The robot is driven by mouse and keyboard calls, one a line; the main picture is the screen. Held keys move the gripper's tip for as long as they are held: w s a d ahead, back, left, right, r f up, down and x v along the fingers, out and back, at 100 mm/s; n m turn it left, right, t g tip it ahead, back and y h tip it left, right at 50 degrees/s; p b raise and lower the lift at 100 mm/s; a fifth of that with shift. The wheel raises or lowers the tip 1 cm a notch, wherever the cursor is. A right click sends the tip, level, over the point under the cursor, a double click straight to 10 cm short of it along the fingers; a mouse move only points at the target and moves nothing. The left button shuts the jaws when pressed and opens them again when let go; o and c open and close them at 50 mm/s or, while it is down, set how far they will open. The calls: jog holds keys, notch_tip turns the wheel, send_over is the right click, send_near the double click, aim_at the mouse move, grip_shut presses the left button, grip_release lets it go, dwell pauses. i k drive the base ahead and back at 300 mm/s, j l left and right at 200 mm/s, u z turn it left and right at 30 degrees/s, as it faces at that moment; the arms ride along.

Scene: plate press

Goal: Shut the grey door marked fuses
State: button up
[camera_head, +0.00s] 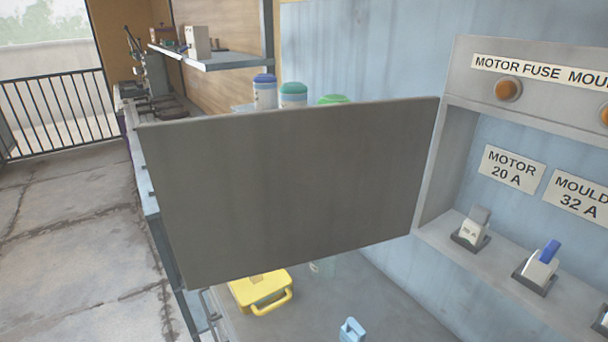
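A plain grey door (290,185) stands wide open, swung out from the left side of a grey wall cabinet (433,180). No marking shows on the face of the door that I see. The cabinet is open, and its top carries a label reading "MOTOR FUSE" and part of another word. Inside are a fuse with a grey top (474,226) under "MOTOR 20 A" and a fuse with a blue top (541,266) near "MOULD 32 A". My gripper is not in this view.
Behind and below the door is a bench (385,300) with a yellow case (262,291) and a small light blue item (351,331). Jars with blue and green lids (293,94) show above the door. A wall shelf (228,61) is behind. Open floor (70,250) lies left.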

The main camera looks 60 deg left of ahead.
aim_at(238, 195)
jog(key=k+j, duration=0.1)
jog(key=j, duration=0.5)
jog(key=k+j+u, duration=0.1)
jog(key=j, duration=0.5)
jog(key=k+j, duration=0.15)
jog(key=j, duration=1.05)
jog(key=k+u, duration=0.05)
jog(key=k, duration=0.05)
